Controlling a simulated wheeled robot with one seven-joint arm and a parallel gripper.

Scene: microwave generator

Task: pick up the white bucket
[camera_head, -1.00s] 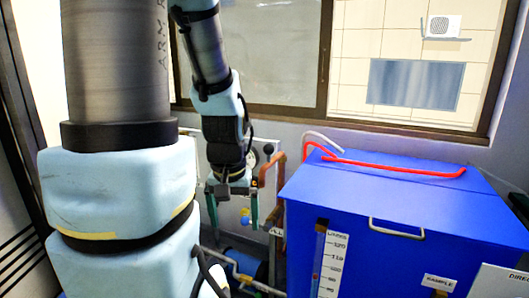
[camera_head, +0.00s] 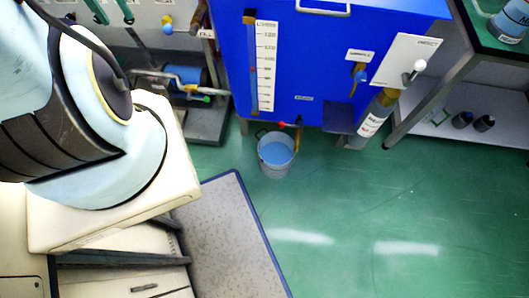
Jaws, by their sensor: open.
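The white bucket (camera_head: 275,169) stands upright on the green floor, in front of and below the blue cabinet, near the middle of the camera_head view. It looks pale grey, and its inside looks blue. The rest of the gripper is cut off by the frame.
The blue cabinet (camera_head: 340,60) with a scale hangs over the bucket. A grey bottle (camera_head: 376,118) is at its right. A shelf unit (camera_head: 455,120) stands at the right. A grey blue-edged mat (camera_head: 225,235) lies at the lower left. The green floor (camera_head: 400,215) is free at the right.

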